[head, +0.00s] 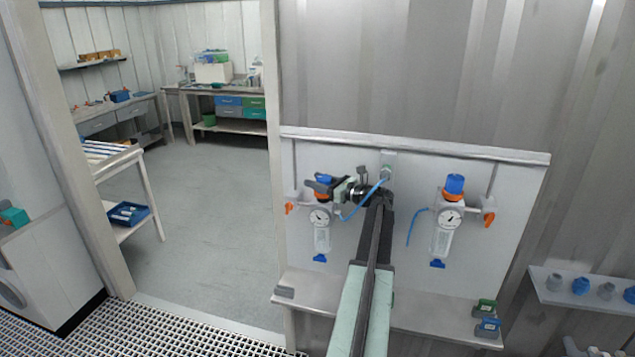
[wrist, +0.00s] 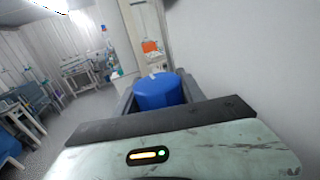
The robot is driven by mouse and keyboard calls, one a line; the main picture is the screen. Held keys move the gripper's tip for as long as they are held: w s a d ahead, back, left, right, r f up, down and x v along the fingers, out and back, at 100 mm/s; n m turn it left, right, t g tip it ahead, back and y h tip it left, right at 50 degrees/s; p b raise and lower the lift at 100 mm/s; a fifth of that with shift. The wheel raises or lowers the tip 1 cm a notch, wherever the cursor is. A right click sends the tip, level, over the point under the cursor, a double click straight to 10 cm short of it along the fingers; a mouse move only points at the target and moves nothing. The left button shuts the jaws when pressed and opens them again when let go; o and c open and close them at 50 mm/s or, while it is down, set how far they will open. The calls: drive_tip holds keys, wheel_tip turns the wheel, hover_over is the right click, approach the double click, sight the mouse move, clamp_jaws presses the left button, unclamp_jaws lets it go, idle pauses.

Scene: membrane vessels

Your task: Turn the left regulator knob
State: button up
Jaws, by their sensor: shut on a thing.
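The left regulator (head: 321,232) is mounted on the white panel, with a round gauge, a clear bowl and a blue bottom piece. Its blue left regulator knob (head: 324,179) is at the top, partly covered by my gripper (head: 322,187). In the wrist view the blue knob (wrist: 158,91) sits between the dark fingers of my gripper (wrist: 160,90), which is shut on it. My arm reaches up across the panel from below. The right regulator (head: 445,226) has a similar gauge, with a blue right knob (head: 454,184) standing free.
Orange valve handles (head: 489,218) stick out at the panel's sides. Blue tubes (head: 411,226) run near both regulators. A ledge (head: 430,322) below the panel carries small green and blue blocks (head: 487,318). A shelf (head: 585,300) with fittings is at right. The floor at left is open.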

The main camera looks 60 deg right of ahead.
idle(0.4)
drive_tip(key=o, duration=1.4)
